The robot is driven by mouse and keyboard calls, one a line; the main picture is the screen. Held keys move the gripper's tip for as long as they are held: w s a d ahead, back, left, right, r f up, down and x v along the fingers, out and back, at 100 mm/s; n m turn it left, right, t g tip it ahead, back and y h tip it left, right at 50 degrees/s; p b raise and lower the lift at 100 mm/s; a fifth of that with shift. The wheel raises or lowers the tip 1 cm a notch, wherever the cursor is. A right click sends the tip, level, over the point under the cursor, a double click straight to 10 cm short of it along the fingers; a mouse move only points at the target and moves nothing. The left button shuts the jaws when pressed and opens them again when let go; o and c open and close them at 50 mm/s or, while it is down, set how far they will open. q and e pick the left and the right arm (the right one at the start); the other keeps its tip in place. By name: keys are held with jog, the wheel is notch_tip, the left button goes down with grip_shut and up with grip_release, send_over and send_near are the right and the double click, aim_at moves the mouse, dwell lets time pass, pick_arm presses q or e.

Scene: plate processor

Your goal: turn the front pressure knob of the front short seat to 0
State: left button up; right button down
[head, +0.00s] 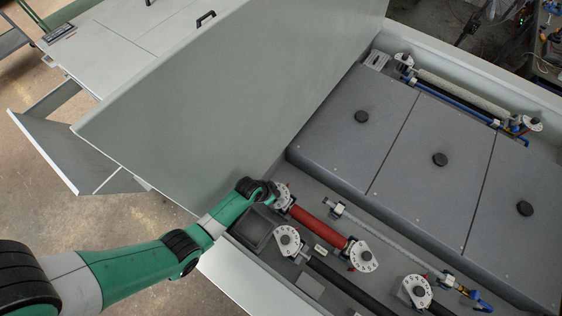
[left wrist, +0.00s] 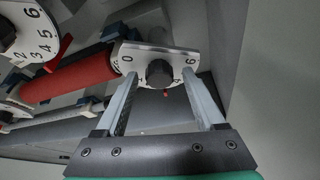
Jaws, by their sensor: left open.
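My left gripper (head: 270,190) is at the upper-left end of the red roller (head: 320,226), next to a white dial plate (head: 283,197). In the left wrist view the open left gripper (left wrist: 160,76) has one finger on each side of a black knob (left wrist: 160,73), with gaps between the fingers and the knob. The white dial plate (left wrist: 160,54) behind it shows 0 on the left and 6 on the right. A small red mark shows just below the knob. I cannot tell whether the fingertips touch the plate. My right gripper is not in view.
Another dial (head: 363,256) sits at the red roller's other end. A black roller (head: 345,280) has dials (head: 287,240) and (head: 417,291). A tall grey panel (head: 230,90) stands close beside my left gripper. Grey covers (head: 440,130) with black knobs lie behind.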

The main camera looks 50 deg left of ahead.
pick_arm(q)
jog(key=shift+c, duration=0.3)
grip_shut()
